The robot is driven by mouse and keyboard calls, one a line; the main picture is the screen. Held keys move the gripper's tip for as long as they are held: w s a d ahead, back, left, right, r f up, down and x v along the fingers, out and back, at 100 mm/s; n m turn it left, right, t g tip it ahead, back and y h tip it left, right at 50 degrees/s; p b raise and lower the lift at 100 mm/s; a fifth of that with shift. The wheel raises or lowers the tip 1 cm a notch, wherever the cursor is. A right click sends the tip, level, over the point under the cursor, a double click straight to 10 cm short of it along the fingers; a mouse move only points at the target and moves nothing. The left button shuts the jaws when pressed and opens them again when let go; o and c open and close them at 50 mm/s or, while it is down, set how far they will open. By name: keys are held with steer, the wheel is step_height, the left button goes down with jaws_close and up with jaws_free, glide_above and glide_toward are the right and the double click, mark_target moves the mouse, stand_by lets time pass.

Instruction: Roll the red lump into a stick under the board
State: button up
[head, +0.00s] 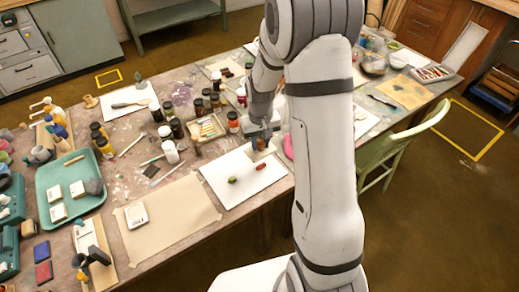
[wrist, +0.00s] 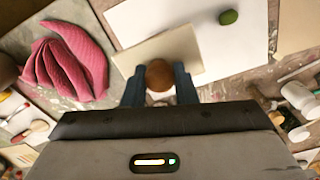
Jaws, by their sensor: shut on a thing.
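My gripper (wrist: 160,88) is shut on the brown round knob (wrist: 159,72) of a flat beige board (wrist: 150,48). In the head view my gripper (head: 258,142) is at the far edge of the white sheet (head: 222,187), partly behind my arm. The red lump (head: 261,167) lies on the sheet and looks somewhat long. It does not show in the wrist view, where the board covers part of the sheet. A green lump (head: 232,180) lies left of the red one; it also shows in the wrist view (wrist: 228,17). I cannot tell whether the board touches the sheet.
A pink cloth (wrist: 65,65) lies close beside the board. Jars (head: 233,122) and a tray of sticks (head: 207,129) stand behind the sheet. A tan paper (head: 180,215) lies to its left, with a small white device (head: 136,214) on it.

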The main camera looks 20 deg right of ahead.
steer(key=shift+s+d+f+b, duration=0.1)
steer(key=shift+s+f+b, duration=0.05)
steer(key=shift+f+b, duration=2.6)
steer(key=shift+f, duration=0.95)
